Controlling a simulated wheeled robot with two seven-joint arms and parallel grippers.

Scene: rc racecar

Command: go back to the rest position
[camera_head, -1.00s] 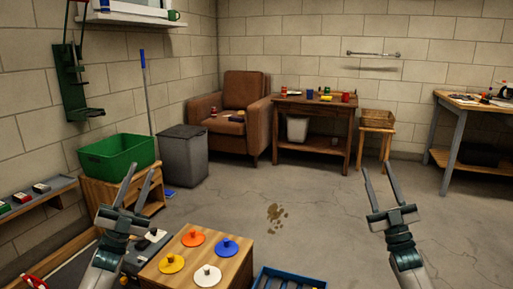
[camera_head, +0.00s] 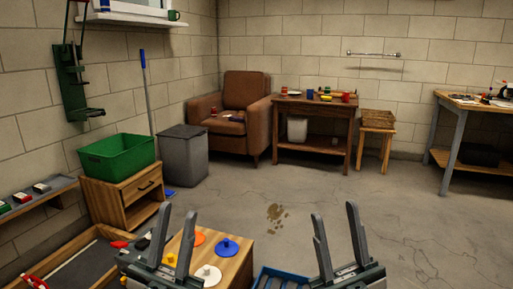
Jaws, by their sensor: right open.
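My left gripper (camera_head: 178,210) is at the lower left of the head view, fingers pointing up and apart, with nothing between them. It stands in front of a wooden block with coloured knobbed discs (camera_head: 238,266) and hides part of it. My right gripper (camera_head: 334,210) is right of the block, fingers up and spread wide, empty. It is in front of the bare floor, beside a blue crate (camera_head: 262,272) at the bottom edge. Neither gripper holds anything.
A green bin (camera_head: 117,158) sits on a wooden cabinet (camera_head: 124,203) at left, beside a grey trash bin (camera_head: 183,157). A brown armchair (camera_head: 240,105), wooden table (camera_head: 315,101) and stool (camera_head: 376,121) stand at the back. A workbench (camera_head: 470,106) is at right.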

